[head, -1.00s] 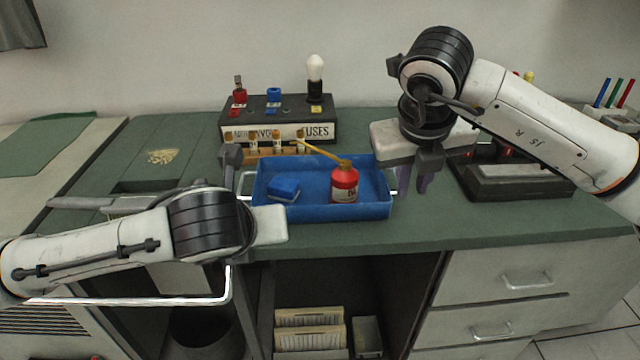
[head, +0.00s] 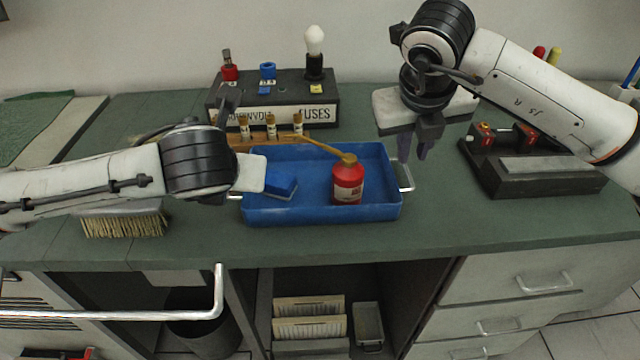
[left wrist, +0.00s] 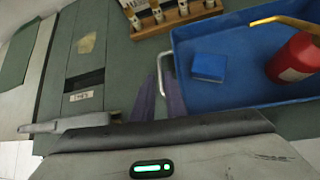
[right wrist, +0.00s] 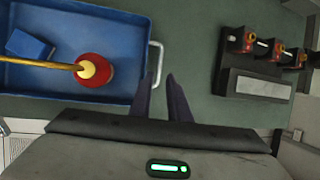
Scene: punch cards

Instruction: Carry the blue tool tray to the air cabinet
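The blue tool tray (head: 320,212) lies on the green bench, with a metal handle at each end. It holds a red can (head: 347,184) with a yellow spout and a small blue block (head: 281,186). My right gripper (head: 414,147) is open, pointing down near the right handle (head: 405,176); the right wrist view shows this handle (right wrist: 156,62) just ahead of the fingers (right wrist: 163,82). My left gripper is mostly hidden behind its arm in the head view. In the left wrist view its open fingers (left wrist: 160,85) are at the left handle (left wrist: 163,74); I cannot tell whether they touch.
Behind the tray stand a fuse rack (head: 270,136) and a black FUSES box (head: 275,108) with a bulb. A dark device (head: 530,170) is at right. A brush (head: 125,222) lies at left. Drawers (head: 530,280) and an open shelf are below the bench.

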